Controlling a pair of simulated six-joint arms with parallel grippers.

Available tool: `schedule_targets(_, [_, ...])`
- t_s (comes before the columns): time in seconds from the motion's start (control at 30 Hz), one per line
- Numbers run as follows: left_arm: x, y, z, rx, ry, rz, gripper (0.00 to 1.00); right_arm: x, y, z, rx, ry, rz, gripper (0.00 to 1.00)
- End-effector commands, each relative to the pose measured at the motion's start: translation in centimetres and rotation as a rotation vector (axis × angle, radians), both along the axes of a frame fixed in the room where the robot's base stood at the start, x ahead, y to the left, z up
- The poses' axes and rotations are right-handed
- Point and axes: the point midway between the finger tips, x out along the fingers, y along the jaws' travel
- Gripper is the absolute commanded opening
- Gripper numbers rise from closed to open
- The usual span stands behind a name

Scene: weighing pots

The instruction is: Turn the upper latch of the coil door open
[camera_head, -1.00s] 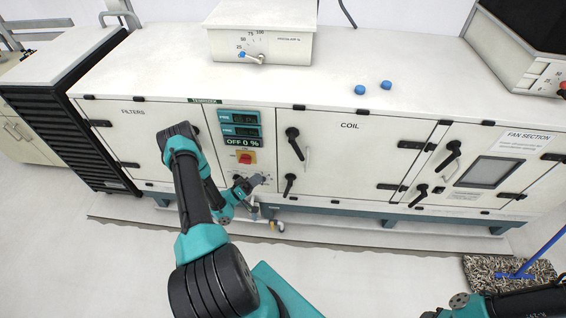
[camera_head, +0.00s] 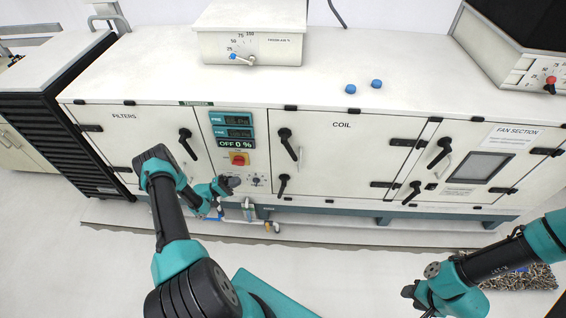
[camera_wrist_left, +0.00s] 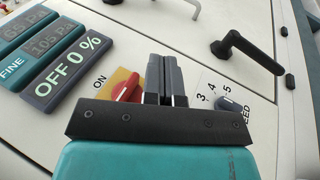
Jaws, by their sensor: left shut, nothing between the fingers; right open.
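The coil door (camera_head: 345,160) is shut. Its upper latch (camera_head: 289,146) is a black lever near the left edge, hanging down and slightly to the right. A smaller lower latch (camera_head: 283,185) hangs below it; a black lever, apparently this lower one, shows in the left wrist view (camera_wrist_left: 246,50). My left gripper (camera_head: 233,182) is shut and empty in front of the control panel, below and left of the upper latch, touching neither latch. Its fingers show in the left wrist view (camera_wrist_left: 166,78). My right gripper (camera_head: 412,295) is open and empty at the lower right, away from the doors.
The control panel carries a red switch (camera_head: 240,158) and a speed dial (camera_wrist_left: 229,104) close to my left fingers. The filters door (camera_head: 125,140) is left of it, with its own black latch (camera_head: 188,143).

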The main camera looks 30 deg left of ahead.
Motion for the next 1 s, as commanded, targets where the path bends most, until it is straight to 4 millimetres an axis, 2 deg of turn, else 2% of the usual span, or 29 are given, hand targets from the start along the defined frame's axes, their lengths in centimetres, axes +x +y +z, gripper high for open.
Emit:
schedule_targets(0.27, [0.1, -0.1, 0.1, 0.0, -0.002, 0.001, 0.0, 0.0, 0.0, 0.0, 0.0, 0.0, 0.0, 0.43])
schedule_targets(0.47, [1.0, -1.2, 0.7, -0.001, -0.002, 0.0, 0.0, 0.0, 0.0, 0.0, 0.0, 0.0, 0.0, 0.43])
schedule_targets(1.0, [6.1, -7.5, 4.2, -0.001, -0.003, -0.001, 0.0, 0.0, 0.0, 0.0, 0.0, 0.0, 0.0, 0.43])
